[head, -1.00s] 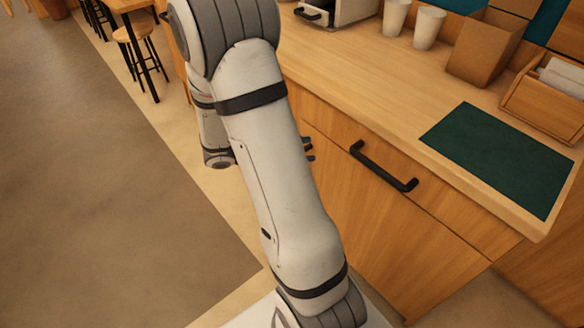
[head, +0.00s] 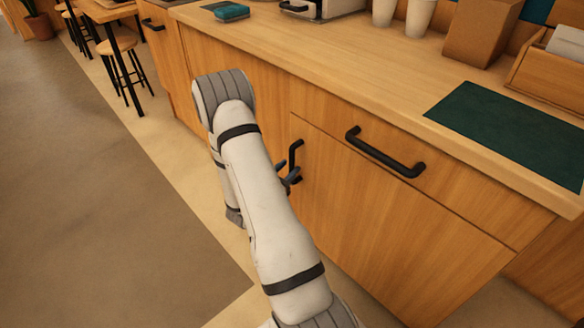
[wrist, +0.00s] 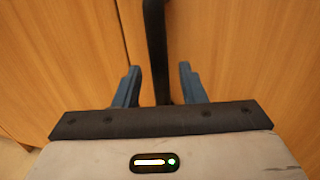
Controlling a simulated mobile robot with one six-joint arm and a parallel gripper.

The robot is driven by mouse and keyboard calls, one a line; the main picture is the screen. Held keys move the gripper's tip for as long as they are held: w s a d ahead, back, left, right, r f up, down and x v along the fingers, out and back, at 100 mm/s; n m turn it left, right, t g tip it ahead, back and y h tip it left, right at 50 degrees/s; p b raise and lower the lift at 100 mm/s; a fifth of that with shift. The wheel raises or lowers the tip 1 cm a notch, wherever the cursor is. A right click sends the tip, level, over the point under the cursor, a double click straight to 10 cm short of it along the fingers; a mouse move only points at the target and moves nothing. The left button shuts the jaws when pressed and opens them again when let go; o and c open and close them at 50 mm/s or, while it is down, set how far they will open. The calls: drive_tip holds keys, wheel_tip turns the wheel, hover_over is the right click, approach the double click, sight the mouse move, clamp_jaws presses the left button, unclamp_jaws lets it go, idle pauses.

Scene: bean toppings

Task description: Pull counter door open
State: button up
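The counter door (head: 385,225) is a wooden panel below a drawer, and it looks shut, flush with the counter front. Its black vertical handle (head: 295,152) is near the door's left edge. In the head view my gripper (head: 291,180) is at the lower part of this handle, partly hidden by my arm. In the wrist view the handle (wrist: 156,45) runs down between the two blue fingers of my gripper (wrist: 160,85). The fingers are apart, with a gap visible on each side of the handle.
A drawer with a black horizontal handle (head: 385,152) is above the door. The countertop (head: 350,70) holds a dark green mat (head: 510,132), white cups (head: 420,17) and a wooden box (head: 482,32). Open floor (head: 90,200) lies to the left.

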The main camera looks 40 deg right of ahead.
drive_tip(key=shift+x, duration=1.35)
drive_tip(key=shift+c, duration=0.6)
clamp_jaws()
